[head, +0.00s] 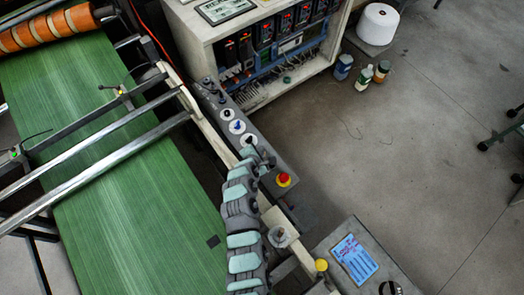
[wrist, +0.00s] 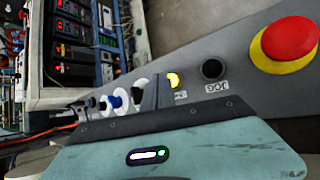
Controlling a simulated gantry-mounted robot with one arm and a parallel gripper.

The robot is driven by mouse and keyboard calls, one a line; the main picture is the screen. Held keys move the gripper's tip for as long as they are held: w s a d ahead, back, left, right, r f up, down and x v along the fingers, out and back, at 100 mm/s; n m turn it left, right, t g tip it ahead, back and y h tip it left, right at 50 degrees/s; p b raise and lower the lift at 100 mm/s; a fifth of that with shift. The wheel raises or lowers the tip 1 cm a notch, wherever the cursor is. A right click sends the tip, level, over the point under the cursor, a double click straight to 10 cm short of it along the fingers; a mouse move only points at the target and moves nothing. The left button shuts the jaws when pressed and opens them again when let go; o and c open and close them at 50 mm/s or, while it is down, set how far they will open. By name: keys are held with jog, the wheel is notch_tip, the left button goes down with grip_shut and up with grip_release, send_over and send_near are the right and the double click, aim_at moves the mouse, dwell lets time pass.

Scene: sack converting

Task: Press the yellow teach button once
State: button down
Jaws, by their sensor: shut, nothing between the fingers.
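A lit yellow button (wrist: 173,81) shows in the wrist view on the sloped grey control panel (wrist: 225,50), beside a black button labelled JOG (wrist: 212,69). The small label under the yellow button is too small to read surely. In the head view my arm and gripper cover that part of the panel (head: 215,103). My gripper (head: 265,160) is shut and empty over the panel. In the wrist view its narrow grey end (wrist: 156,92) appears just left of the yellow button; whether it touches the panel I cannot tell.
A red emergency stop on a yellow base (head: 283,180) stands close by on the panel. White-ringed selectors (head: 237,127) line its other end. A separate yellow knob (head: 321,265) sits near a blue-labelled box (head: 354,258). Green sacking (head: 110,160) runs at left.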

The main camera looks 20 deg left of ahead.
jog(key=shift+r, duration=0.1)
notch_tip(320, 180, up, 5)
jog(key=p, duration=0.4)
dwell(0.3)
dwell(0.8)
